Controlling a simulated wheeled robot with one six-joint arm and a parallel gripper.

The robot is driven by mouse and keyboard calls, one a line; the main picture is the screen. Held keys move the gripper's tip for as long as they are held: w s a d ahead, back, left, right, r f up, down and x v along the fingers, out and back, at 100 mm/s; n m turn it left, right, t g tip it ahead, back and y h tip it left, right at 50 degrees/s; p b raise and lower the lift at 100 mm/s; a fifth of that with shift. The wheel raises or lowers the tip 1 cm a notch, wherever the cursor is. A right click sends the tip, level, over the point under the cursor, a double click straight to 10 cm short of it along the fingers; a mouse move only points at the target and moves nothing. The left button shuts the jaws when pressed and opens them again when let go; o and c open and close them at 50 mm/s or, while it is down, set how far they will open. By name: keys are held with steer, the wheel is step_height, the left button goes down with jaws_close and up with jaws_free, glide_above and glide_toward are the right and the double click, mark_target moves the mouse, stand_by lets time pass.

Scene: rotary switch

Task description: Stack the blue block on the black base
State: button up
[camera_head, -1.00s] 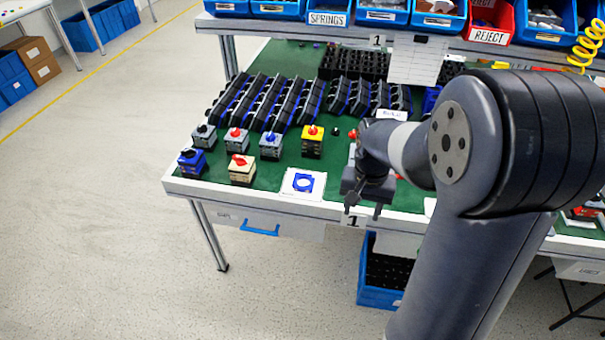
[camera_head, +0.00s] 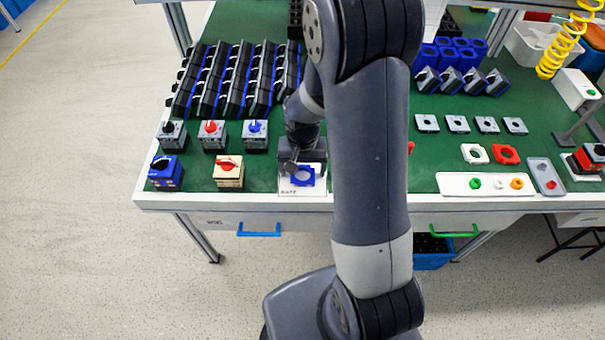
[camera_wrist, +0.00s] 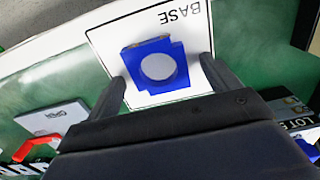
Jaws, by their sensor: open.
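A blue block (camera_head: 303,177) with a round opening lies on a white card (camera_head: 290,191) near the table's front edge. In the wrist view, the card (camera_wrist: 108,42) reads BASE, and white shows through the opening of the blue block (camera_wrist: 180,50). My gripper (camera_wrist: 164,78) is open and empty, with one finger on either side of the block in the picture; I cannot tell its height above it. In the head view, my gripper (camera_head: 300,168) is over the card, partly hidden by my arm. No separate black base is clearly visible on the card.
Several assembled switches, such as a blue one (camera_head: 165,172) and a cream one (camera_head: 229,172), stand left of the card. Rows of black and blue parts (camera_head: 235,80) stand behind. A white tray (camera_head: 480,186) with coloured pieces lies to the right.

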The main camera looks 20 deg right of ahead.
steer(key=shift+c, duration=0.4)
steer(key=c, duration=1)
